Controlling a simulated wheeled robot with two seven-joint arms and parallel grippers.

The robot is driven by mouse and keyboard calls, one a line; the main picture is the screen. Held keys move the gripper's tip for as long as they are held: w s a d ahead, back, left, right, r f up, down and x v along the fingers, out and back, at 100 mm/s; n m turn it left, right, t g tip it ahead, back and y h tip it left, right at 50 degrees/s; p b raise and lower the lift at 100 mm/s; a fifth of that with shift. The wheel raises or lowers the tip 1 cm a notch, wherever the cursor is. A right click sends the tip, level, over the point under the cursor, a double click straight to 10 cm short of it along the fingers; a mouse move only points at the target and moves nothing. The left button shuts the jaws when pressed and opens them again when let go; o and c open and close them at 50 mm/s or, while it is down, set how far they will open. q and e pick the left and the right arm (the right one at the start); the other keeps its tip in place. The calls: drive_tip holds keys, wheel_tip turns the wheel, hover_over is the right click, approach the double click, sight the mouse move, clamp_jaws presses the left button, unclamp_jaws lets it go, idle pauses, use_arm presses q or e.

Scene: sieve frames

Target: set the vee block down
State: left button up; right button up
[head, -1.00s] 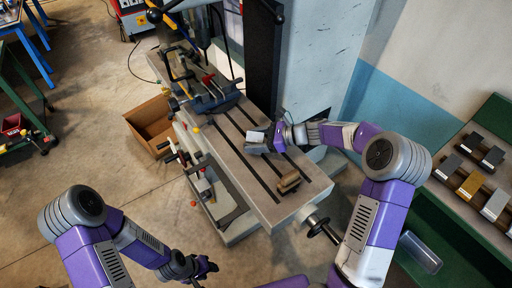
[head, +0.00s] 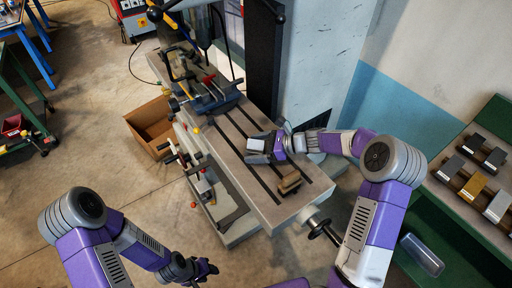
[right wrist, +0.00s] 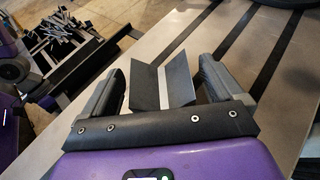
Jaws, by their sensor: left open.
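The vee block (head: 256,145), grey with a V-shaped groove, is over the right part of the machine table (head: 232,150). In the right wrist view the vee block (right wrist: 165,85) sits between the two fingers, its groove facing the camera. My right gripper (head: 268,145) is shut on it; the fingers (right wrist: 162,80) flank its sides. I cannot tell whether its underside touches the table. My left gripper (head: 210,268) is open and empty, low in the head view, away from the table.
A blue vise (head: 215,97) is bolted at the far end. A crank handle (head: 325,230) sticks out at the near end. A cardboard box (head: 150,125) stands left; a green rack (head: 475,190) holds several blocks at right.

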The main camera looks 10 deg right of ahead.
drive_tip(key=shift+r, duration=0.1)
drive_tip(key=shift+d+r, duration=0.2)
drive_tip(key=shift+d, duration=0.1)
drive_tip(key=p+v, duration=0.1)
drive_tip(key=v, duration=1)
drive_tip(key=shift+s+d+r+p, duration=0.1)
drive_tip(key=shift+s+r+p, duration=0.1)
drive_tip(key=shift+p, duration=0.2)
